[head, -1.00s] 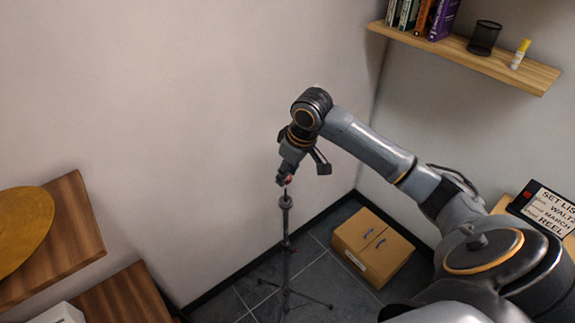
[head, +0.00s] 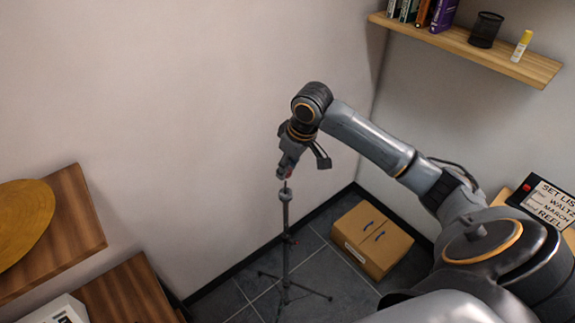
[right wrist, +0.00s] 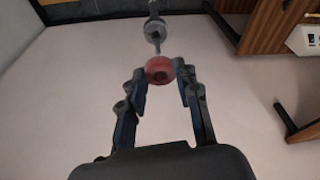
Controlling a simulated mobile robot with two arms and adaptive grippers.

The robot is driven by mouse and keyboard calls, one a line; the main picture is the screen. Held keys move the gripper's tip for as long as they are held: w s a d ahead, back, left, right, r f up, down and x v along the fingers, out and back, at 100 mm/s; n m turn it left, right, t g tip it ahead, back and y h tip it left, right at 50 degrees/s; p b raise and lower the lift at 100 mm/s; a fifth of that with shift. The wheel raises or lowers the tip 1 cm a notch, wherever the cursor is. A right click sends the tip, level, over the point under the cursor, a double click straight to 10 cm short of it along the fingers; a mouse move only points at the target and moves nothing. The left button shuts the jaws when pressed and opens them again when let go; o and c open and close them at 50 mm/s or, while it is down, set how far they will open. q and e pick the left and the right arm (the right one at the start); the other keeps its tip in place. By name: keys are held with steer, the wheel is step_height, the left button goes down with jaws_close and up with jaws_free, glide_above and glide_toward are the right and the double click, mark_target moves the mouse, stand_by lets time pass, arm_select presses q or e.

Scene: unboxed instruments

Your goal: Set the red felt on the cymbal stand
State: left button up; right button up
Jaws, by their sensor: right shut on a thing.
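The cymbal stand (head: 286,225) stands upright on its tripod on the floor, with a thin rod at its top. My right gripper (head: 284,174) is right above the rod tip. In the right wrist view, my right gripper (right wrist: 160,76) is shut on the red felt (right wrist: 158,66), a small red ring with a dark hole. The felt shows only as a bit of red between the fingers in the head view (head: 288,175). The stand's top (right wrist: 154,30) lies just beyond the felt in the wrist view; I cannot tell whether they touch. My left gripper is out of view.
A gold cymbal (head: 22,218) lies on a wooden shelf (head: 78,220) at the left. A cardboard box (head: 372,240) sits on the floor right of the stand. A wall shelf (head: 465,48) holds books and a black cup (head: 486,30). A set list sign (head: 545,205) stands far right.

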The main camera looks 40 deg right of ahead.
glide_above(288, 193)
steer(key=shift+a+f, duration=0.1)
steer(key=shift+f, duration=2)
steer(key=shift+f, duration=1.45)
steer(key=o, duration=0.8)
steer(key=shift+r, duration=0.15)
steer(key=v, duration=1.1)
steer(key=shift+s+r, duration=0.15)
steer(key=shift+r, duration=0.2)
